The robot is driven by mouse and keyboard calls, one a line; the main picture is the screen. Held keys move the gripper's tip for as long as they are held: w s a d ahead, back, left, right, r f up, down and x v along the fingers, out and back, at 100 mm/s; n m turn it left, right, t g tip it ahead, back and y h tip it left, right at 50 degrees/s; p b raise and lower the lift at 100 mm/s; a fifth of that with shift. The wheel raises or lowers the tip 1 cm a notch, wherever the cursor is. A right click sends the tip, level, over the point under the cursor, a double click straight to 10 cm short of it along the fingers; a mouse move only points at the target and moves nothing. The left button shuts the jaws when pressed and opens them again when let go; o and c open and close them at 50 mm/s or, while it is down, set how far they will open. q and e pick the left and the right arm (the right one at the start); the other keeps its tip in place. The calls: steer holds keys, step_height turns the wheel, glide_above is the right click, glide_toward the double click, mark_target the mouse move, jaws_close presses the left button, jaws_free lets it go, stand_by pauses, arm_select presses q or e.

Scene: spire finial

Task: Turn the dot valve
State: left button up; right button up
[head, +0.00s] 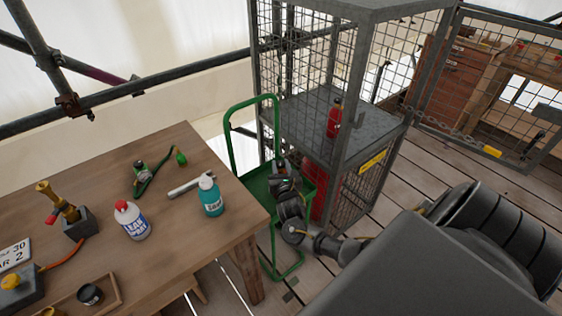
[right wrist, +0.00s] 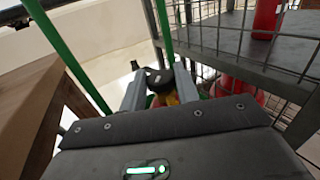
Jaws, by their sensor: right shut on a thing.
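Yellow and red parts (right wrist: 170,98) show just under the knob, between the fingers. The knob looks like a valve handle; I cannot make out a dot on it. What it is mounted on is mostly hidden by the gripper body. My left gripper is not in view.
A wire cage (head: 345,120) with a red cylinder (head: 334,118) on its shelf stands close behind the cart.

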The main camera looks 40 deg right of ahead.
stand_by(0.5)
steer(key=o, duration=1)
steer(key=shift+s, duration=0.15)
steer(key=v, duration=1)
steer(key=shift+s+a, duration=0.2)
